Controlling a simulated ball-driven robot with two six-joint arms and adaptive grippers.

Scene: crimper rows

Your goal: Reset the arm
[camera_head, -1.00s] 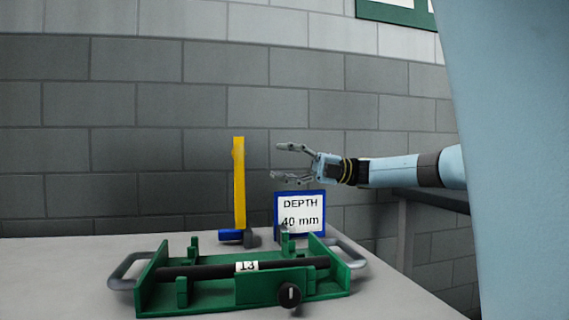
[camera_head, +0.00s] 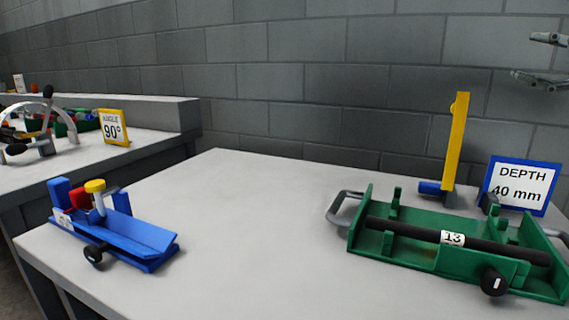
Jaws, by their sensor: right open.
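My right gripper (camera_head: 545,60) shows at the upper right edge of the head view. Its two grey fingers are spread apart with nothing between them, and the rest of the arm is cut off by the picture's edge. It is above and behind the green fixture (camera_head: 400,258), apart from it. The fixture holds a black bar with a white label 13 (camera_head: 453,238). My left gripper is not in view.
A yellow upright (camera_head: 456,140) and a blue-framed DEPTH 40 mm sign (camera_head: 519,186) stand behind the fixture. A blue fixture (camera_head: 130,235) sits at the table's left. Bare table (camera_head: 260,215) lies between.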

